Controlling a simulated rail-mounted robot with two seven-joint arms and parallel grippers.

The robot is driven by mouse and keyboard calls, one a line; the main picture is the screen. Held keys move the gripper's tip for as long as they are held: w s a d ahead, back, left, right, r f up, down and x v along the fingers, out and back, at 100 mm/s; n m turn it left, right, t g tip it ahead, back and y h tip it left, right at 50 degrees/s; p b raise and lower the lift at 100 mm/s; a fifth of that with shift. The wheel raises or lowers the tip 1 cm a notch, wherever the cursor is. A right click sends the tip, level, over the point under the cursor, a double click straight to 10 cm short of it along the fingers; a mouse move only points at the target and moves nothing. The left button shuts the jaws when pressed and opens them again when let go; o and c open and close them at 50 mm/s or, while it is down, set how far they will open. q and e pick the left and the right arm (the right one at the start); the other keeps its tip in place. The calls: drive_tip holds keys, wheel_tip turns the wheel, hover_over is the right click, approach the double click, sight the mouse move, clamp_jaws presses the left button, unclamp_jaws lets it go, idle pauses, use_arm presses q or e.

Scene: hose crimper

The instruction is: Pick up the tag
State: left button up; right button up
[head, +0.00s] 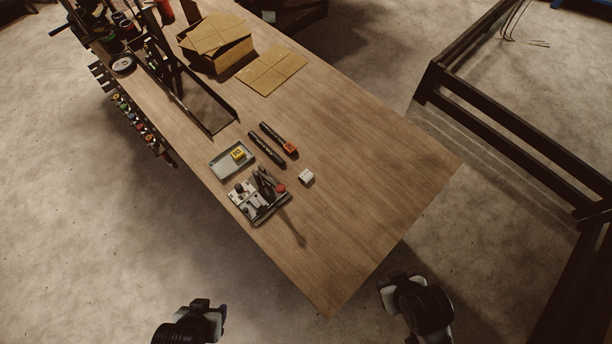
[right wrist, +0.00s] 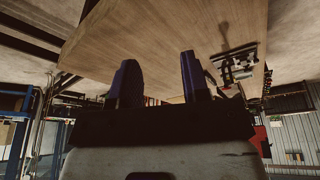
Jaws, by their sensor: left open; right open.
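Several small blocks or tags lie near the table's front left edge in the head view, and I cannot tell which is the task's tag. A yellow one (head: 238,154) with dark marks sits in a shallow grey tray (head: 222,165). An orange one (head: 290,149) lies at the end of a black marker. A white one (head: 306,177) lies on bare wood. My left gripper (head: 208,308) is open, off the table at the bottom. My right gripper (head: 394,289) is off the table's near corner; the right wrist view shows its two fingers (right wrist: 159,82) apart and empty.
A metal fixture (head: 247,196) with dark tools and a red knob stands in front of the tray. Two black markers (head: 266,149) lie behind it. The table's right half (head: 380,160) is clear. A dark frame (head: 500,125) stands right.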

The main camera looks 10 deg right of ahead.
drive_tip(key=shift+o, duration=0.2)
drive_tip(key=o, duration=0.4)
